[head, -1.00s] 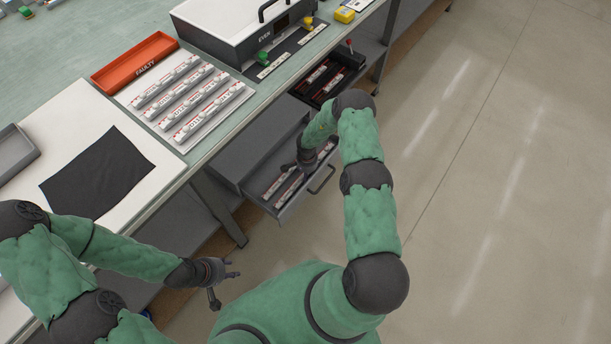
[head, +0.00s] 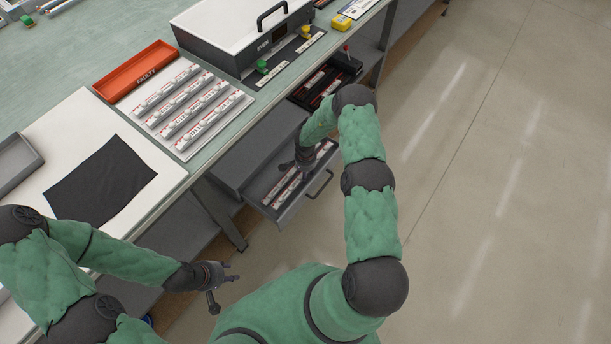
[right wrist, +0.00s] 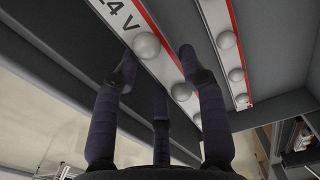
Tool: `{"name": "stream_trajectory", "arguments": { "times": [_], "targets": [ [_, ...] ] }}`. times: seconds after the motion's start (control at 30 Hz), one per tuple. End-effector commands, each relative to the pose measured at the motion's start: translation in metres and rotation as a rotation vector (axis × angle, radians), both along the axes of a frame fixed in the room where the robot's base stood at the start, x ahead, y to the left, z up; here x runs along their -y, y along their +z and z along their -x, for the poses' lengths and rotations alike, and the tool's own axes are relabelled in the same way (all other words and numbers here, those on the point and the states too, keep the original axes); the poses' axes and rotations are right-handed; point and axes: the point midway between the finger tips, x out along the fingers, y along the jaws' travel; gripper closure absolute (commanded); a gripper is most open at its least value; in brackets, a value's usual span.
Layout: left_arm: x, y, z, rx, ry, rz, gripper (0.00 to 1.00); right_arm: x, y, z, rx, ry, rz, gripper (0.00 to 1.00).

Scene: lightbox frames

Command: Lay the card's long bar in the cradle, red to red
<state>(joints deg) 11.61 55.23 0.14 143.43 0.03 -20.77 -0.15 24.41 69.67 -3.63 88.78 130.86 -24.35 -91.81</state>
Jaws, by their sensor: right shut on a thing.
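White LED bars with red markings lie in the open grey drawer (head: 283,214) under the bench. My right gripper (head: 304,167) reaches down into it. In the right wrist view, its fingers (right wrist: 158,62) are shut on a bar (right wrist: 126,16) marked "4 V", with a red edge and round domes. A second bar (right wrist: 237,62) lies beside it. My left gripper (head: 224,290) is open and empty, in front of the bench. On the bench, a dark strip (head: 290,52) with a green clamp (head: 261,66) and a yellow clamp (head: 306,32) may be the cradle. A small card (head: 357,8) lies at the right.
A white rack (head: 190,152) with several bars stands beside the orange FAULTY tray (head: 118,88). The lightbox (head: 262,45) marked EVEN stands behind the strip. A black cloth (head: 103,183) lies on a white board. A black bin (head: 345,66) with bars sits near the drawer.

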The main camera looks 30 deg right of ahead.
Motion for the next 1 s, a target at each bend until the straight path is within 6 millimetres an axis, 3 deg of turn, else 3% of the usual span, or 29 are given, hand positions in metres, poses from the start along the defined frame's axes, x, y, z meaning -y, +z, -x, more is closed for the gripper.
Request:
{"name": "stream_trajectory", "arguments": {
  "times": [0.03,0.2,0.57,1.0],
  "targets": [
    [0.0,0.009,0.0,0.0,0.0,0.0,0.6,0.0,0.016,-0.001,0.001,0.001,0.001,0.98],
    [0.0,0.019,0.0,0.0,0.0,0.0,0.6,0.0,0.04,0.0,0.0,0.0,0.0,0.98],
    [0.0,0.027,0.0,0.0,0.0,0.0,0.6,0.0,0.058,0.0,-0.001,0.0,-0.001,0.98],
    [0.0,0.069,0.0,0.0,0.0,0.0,0.6,0.0,0.105,0.0,-0.001,0.0,0.0,0.98]
  ]
}}
